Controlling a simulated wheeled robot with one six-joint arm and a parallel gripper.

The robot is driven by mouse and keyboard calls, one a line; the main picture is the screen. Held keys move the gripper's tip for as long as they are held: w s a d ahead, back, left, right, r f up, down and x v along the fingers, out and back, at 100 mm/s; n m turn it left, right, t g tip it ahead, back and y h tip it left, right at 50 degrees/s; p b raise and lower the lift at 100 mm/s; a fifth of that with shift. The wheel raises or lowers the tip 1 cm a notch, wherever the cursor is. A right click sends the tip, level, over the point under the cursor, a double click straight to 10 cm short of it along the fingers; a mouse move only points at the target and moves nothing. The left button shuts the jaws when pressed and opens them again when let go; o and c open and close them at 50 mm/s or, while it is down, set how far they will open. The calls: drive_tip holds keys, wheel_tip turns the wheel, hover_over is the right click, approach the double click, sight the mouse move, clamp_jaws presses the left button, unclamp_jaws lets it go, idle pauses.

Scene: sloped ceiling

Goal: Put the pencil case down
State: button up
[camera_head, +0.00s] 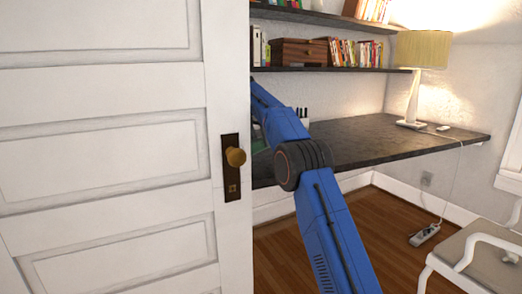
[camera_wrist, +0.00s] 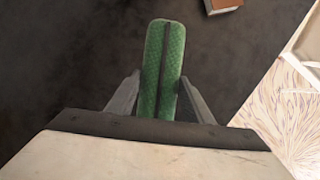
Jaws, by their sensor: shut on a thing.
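The pencil case (camera_wrist: 161,62) is long, green and textured, with a dark stripe along its middle, in the wrist view. My gripper (camera_wrist: 160,95) is shut on it, one finger on each side. The dark desk top (camera_wrist: 75,60) lies beneath the case in that view; I cannot tell whether the case touches it. In the head view my blue arm reaches over the dark desk (camera_head: 390,140). The gripper is hidden there behind the white door, and a small green patch shows beside the door's edge.
The white door (camera_head: 110,160) with a brass knob fills the left of the head view. A lamp (camera_head: 420,60) stands at the desk's right. Shelves (camera_head: 330,68) with books hang above. A chair (camera_head: 480,255) stands at right. A brown object (camera_wrist: 222,5) lies ahead.

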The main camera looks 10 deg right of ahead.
sight(260, 148)
drive_tip(key=shift+f, duration=2.35)
drive_tip(key=shift+f, duration=0.1)
drive_tip(key=o, duration=1.1)
drive_tip(key=shift+o, duration=0.2)
